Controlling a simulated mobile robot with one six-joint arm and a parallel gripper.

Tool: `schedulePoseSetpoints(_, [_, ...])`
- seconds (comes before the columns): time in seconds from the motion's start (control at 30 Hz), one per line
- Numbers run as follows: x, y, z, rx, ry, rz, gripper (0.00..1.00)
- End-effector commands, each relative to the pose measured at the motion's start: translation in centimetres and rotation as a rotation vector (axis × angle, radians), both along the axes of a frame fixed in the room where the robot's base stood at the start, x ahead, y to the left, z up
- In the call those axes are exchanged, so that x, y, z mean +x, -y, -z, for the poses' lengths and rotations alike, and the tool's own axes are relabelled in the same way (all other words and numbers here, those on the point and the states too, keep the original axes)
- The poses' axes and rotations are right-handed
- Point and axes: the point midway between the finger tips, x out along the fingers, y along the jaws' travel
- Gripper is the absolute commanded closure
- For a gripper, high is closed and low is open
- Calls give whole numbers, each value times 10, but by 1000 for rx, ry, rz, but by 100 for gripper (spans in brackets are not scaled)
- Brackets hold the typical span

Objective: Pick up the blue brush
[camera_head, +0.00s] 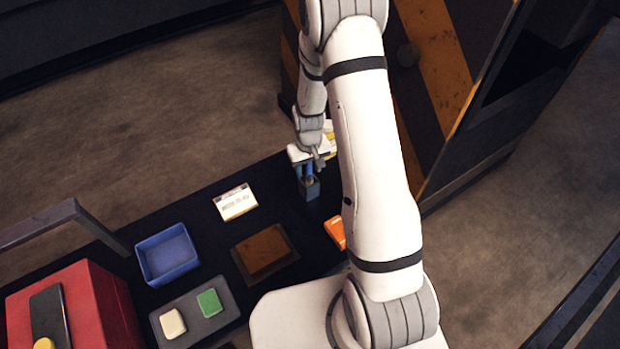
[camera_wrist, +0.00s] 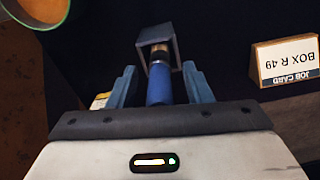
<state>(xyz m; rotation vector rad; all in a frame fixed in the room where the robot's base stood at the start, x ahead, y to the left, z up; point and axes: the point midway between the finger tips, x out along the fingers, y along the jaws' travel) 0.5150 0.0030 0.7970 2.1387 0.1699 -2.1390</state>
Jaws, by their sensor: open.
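The blue brush (camera_wrist: 160,88) stands between the two fingers of my gripper (camera_wrist: 160,72) in the wrist view. Its handle is blue, with a copper-coloured band beyond it. Its far end goes into a small square grey-blue holder (camera_wrist: 172,36). The fingers are open, one on each side of the handle; I cannot tell whether either touches it. In the head view my gripper (camera_head: 310,163) is above the holder (camera_head: 309,189) near the table's far edge. Only a short blue piece of the brush (camera_head: 309,172) shows there.
The dark table (camera_head: 200,206) also bears a job card (camera_head: 236,202), a blue tray (camera_head: 167,256), a brown tray (camera_head: 264,254), a grey tray (camera_head: 196,314) with two blocks, an orange item (camera_head: 336,232) and a red box (camera_head: 105,305). A striped panel (camera_head: 436,50) rises behind at right.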

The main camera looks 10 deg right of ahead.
Motion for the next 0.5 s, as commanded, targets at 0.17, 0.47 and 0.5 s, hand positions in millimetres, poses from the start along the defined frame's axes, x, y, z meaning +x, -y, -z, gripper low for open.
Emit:
schedulePoseSetpoints(0.17, [0,0,0,0,0,1,63])
schedulePoseSetpoints(0.47, [0,1,0,0,0,1,87])
schedulePoseSetpoints(0.5, [0,1,0,0,0,1,91])
